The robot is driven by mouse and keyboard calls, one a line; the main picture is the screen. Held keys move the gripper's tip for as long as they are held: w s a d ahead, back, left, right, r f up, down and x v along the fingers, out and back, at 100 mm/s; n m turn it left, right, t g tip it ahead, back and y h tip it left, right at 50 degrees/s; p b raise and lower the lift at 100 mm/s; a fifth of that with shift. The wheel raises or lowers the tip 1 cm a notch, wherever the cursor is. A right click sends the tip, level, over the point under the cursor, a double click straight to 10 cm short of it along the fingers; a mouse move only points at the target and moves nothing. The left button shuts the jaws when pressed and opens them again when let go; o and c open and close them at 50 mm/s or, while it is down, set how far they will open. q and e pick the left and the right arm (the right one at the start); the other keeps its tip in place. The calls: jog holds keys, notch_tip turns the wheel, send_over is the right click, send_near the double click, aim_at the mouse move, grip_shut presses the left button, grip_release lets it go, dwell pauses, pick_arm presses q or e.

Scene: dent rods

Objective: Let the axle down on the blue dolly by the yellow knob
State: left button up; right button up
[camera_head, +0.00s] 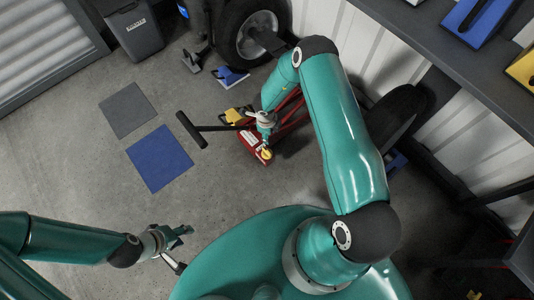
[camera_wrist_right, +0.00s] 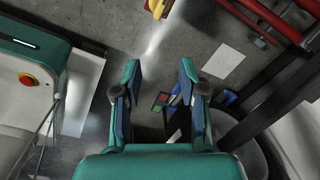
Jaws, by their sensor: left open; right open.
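A red jack (camera_head: 253,146) with a round yellow knob (camera_head: 266,154) stands on the floor in the head view. The dark axle (camera_head: 268,42) starts at the left wheel's hub; my right arm hides much of it. A blue piece (camera_head: 231,75), perhaps part of the dolly, shows below the left wheel, and another blue piece (camera_head: 397,161) by the right wheel. My right gripper (camera_head: 265,122) is over the jack, a little behind the knob, its open fingers (camera_wrist_right: 160,68) empty in the wrist view. My left gripper (camera_head: 183,236) is open and empty, low left, well away from the jack.
A black T-shaped handle (camera_head: 193,130) reaches left from the jack. The left tyre (camera_head: 236,35) and right tyre (camera_head: 405,108) stand by the wall. A blue mat (camera_head: 159,158) and a grey mat (camera_head: 128,110) lie on open floor. A dark shelf (camera_head: 455,62) overhangs the right.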

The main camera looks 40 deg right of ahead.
aim_at(267, 151)
jog(key=f+m+b, duration=0.2)
jog(key=f, duration=0.5)
jog(key=w+f+m+b, duration=0.1)
jog(key=f+m, duration=0.1)
jog(key=f, duration=0.4)
jog(key=w+d+f+m+y+b, duration=0.1)
jog(key=f+b, duration=0.1)
jog(key=f, duration=0.5)
jog(key=shift+w+f+m+b, duration=0.2)
jog(key=shift+f+m+b, duration=0.1)
jog(key=shift+m+b, duration=0.1)
grip_shut()
